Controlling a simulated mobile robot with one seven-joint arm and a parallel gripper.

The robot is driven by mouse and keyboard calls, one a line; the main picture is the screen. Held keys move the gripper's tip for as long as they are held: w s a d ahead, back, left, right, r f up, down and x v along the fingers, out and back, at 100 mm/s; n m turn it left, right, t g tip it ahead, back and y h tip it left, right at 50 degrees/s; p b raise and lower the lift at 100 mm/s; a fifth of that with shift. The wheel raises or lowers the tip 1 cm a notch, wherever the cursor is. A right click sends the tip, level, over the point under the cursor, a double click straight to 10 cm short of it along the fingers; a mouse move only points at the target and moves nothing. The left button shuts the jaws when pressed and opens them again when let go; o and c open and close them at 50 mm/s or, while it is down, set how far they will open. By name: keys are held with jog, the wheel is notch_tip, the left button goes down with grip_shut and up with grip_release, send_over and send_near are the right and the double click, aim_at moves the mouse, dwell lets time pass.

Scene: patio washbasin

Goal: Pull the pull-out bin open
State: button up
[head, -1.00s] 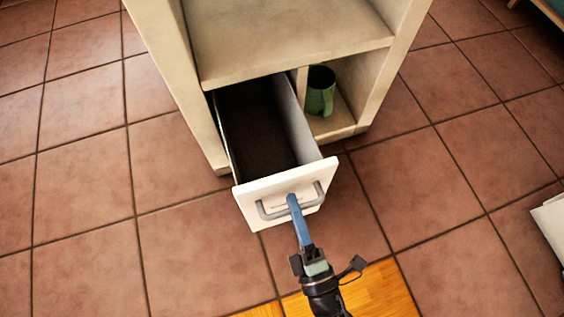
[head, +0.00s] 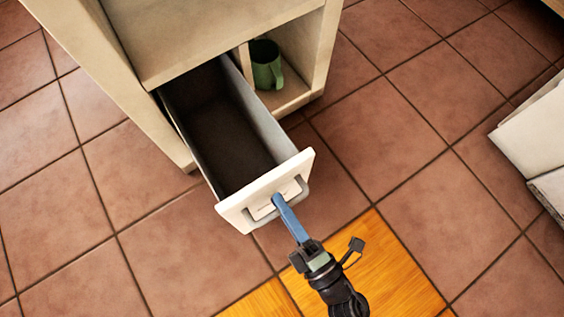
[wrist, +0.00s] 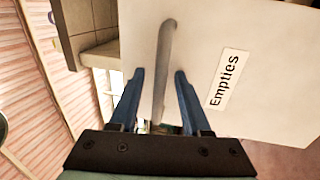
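The pull-out bin (head: 263,128) stands well out of the lower left opening of the cream cabinet (head: 190,35); its dark inside looks empty. Its white front (head: 236,214) carries a grey bar handle (head: 304,190). In the wrist view the front (wrist: 215,45) bears a label reading "Empties" (wrist: 224,78), and the handle (wrist: 165,55) passes between my blue fingers. My gripper (head: 277,199) is at the handle; in the wrist view my gripper (wrist: 159,75) is open, its fingers on either side of the bar with gaps showing. Whether a finger touches the bar is unclear.
A green mug (head: 265,66) stands in the compartment right of the bin. A white object (head: 540,135) lies at the right edge. Tiled floor (head: 400,120) is clear around the bin, with a wooden patch (head: 385,265) in front.

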dwell(0.6)
jog(key=p+v, duration=0.1)
jog(key=v, duration=1.2)
jog(key=shift+p, duration=0.4)
